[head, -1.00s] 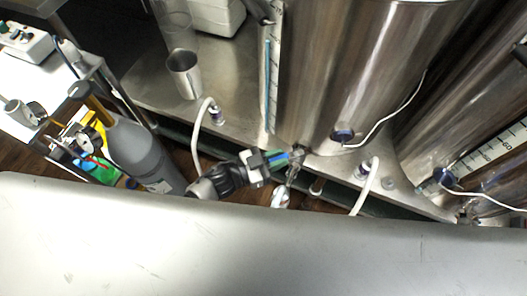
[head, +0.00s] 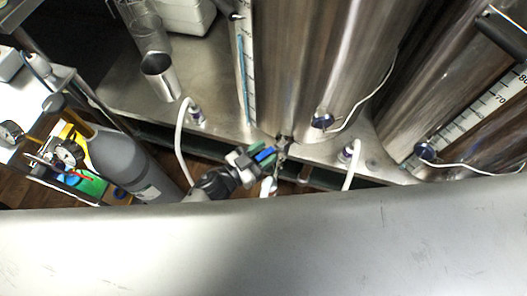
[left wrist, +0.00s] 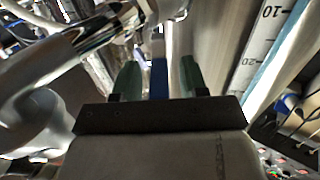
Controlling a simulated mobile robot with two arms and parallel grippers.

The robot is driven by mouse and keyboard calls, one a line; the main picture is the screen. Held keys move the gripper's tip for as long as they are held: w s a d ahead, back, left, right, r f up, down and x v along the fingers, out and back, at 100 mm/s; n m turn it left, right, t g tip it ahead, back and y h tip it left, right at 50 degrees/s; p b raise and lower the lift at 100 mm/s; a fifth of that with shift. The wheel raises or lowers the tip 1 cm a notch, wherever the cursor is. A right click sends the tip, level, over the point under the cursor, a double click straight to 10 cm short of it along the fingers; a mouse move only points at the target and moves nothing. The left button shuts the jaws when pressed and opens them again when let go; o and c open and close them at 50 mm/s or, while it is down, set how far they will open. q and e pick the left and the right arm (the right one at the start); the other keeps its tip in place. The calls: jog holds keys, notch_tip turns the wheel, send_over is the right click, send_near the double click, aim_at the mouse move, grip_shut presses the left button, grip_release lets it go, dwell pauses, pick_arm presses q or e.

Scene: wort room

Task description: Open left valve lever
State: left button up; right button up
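The left valve lever is blue (head: 264,154) and sits by the small metal valve (head: 283,143) at the foot of the middle steel vessel (head: 315,60). My left gripper (head: 258,156) is at the lever, with green fingertips around it. In the left wrist view the blue lever (left wrist: 159,78) stands between the two green fingers of my left gripper (left wrist: 160,80). A gap shows on each side, so the gripper is open. The lever's far end and the valve body are partly hidden there. My right gripper is in neither view.
A grey gas cylinder (head: 128,160) with gauges is left of my arm. White hoses (head: 181,140) hang nearby. Another vessel (head: 440,85) stands at right. A broad pale surface fills the bottom.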

pick_arm(q)
jog(key=v, duration=1)
jog(key=shift+s+a, duration=0.25)
jog(key=shift+a, duration=0.05)
